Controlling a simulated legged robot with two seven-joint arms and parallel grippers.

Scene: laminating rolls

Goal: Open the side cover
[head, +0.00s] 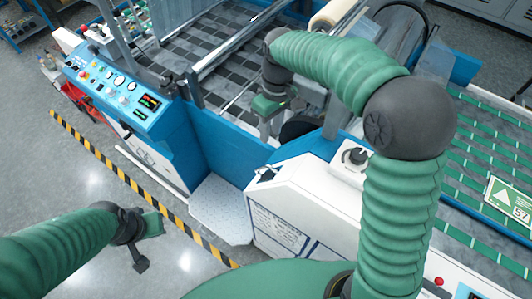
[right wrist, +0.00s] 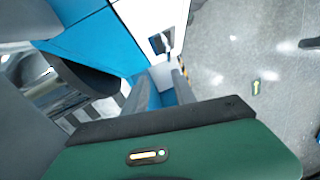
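The white side housing (head: 305,195) of the laminating machine stands below the centre of the head view, beside a long blue side panel (head: 228,145). A dark recessed latch (head: 267,174) sits at the housing's left end; no part of the side stands visibly open. The right wrist view shows blue panelling (right wrist: 100,42) and a dark recess (right wrist: 160,42) in a white surface. My right gripper (head: 266,128) hangs over the machine behind the blue panel, apart from the latch. Its fingers (right wrist: 165,85) look spread and empty. My left gripper (head: 141,266) is over the floor at lower left; its finger gap is unclear.
A blue control console (head: 120,90) with gauges and buttons stands at left. A yellow-black floor stripe (head: 140,185) runs past it. A light metal step plate (head: 220,210) lies before the blue panel. Rollers and a checkered bed (head: 205,50) lie behind. Grey floor is free at left.

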